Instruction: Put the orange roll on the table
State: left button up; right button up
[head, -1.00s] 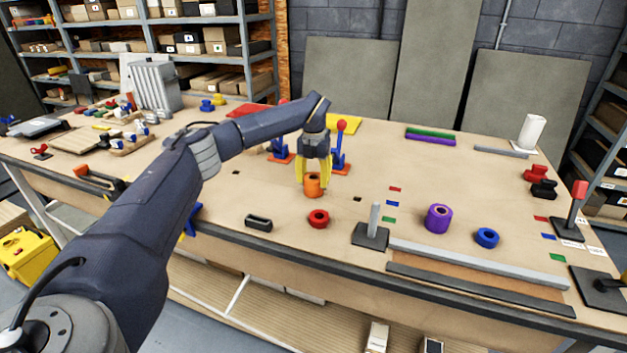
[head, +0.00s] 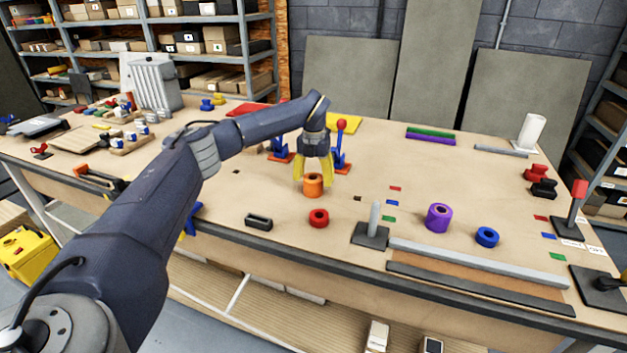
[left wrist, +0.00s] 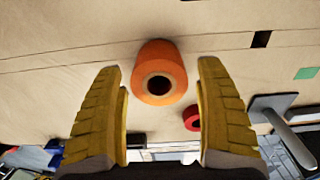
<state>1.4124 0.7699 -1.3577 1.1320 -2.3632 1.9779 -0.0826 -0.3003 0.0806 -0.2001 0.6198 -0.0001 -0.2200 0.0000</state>
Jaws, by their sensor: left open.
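The orange roll (head: 313,187) stands upright on the wooden table (head: 350,215), left of the middle. My left gripper (head: 313,179) is open just above and behind it, pointing down, with yellow fingers spread. In the left wrist view the orange roll (left wrist: 160,74) lies between and beyond the two open fingers (left wrist: 162,95), with a gap on each side. The fingers do not appear to touch it. My right gripper does not show.
A red roll (head: 319,218) sits just in front of the orange one. A purple roll (head: 438,218), a blue roll (head: 487,237) and a grey post on a base (head: 372,232) stand to the right. Blue clamps with red knobs (head: 341,145) stand close behind the gripper.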

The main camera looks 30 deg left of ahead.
pick_arm(q)
notch_tip(320, 180, up, 12)
jog(key=shift+f, duration=0.15)
dwell(0.3)
